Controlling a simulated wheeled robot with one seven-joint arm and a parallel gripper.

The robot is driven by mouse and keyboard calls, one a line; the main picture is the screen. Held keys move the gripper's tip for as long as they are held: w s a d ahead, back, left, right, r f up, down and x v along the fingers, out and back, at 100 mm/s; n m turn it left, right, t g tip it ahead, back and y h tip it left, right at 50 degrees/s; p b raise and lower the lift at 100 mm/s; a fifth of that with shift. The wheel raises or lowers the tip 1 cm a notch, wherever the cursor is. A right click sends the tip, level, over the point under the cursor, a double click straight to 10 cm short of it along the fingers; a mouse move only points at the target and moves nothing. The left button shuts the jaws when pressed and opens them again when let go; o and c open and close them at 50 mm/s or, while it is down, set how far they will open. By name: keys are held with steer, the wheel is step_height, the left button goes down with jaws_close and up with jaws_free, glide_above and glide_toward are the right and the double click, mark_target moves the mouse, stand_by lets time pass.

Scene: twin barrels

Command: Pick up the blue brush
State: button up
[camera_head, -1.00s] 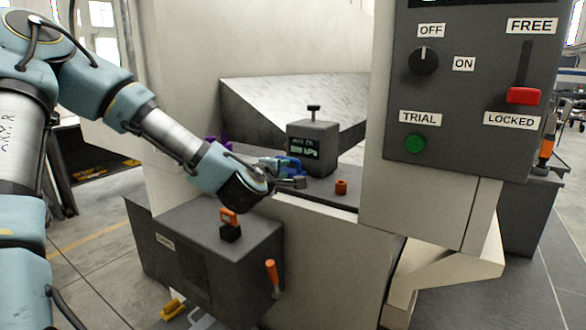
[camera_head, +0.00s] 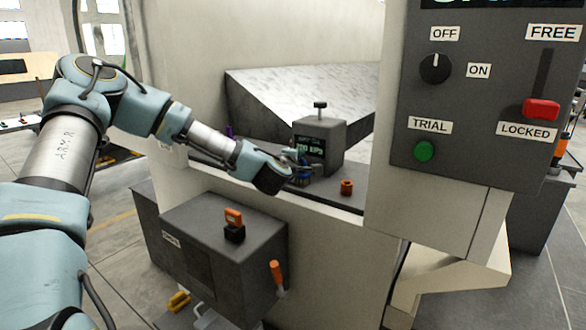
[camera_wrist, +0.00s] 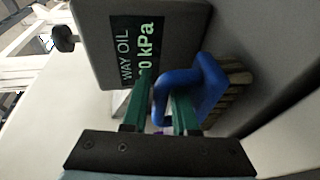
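The blue brush (camera_wrist: 207,82) is close in front of my gripper in the wrist view, with a looped blue handle and tan bristles (camera_wrist: 236,80). In the head view only a small blue part of the brush (camera_head: 303,181) shows beside my gripper (camera_head: 299,170), on the dark ledge. My gripper's green fingers (camera_wrist: 158,112) stand apart in the wrist view. The right finger overlaps the handle loop, and one side of the handle appears in the gap between the fingers. I cannot tell whether the fingers touch it.
A grey gauge box (camera_head: 319,146) reading WAY OIL (camera_wrist: 125,55) stands just behind the brush. An orange cylinder (camera_head: 346,188) sits on the ledge (camera_head: 325,194) to the right. A control panel (camera_head: 475,100) fills the right. A dark box with orange handles (camera_head: 210,250) is below.

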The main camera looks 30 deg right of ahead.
steer(key=shift+w+d+f, duration=0.1)
steer(key=shift+w+d, duration=0.25)
jaws_close()
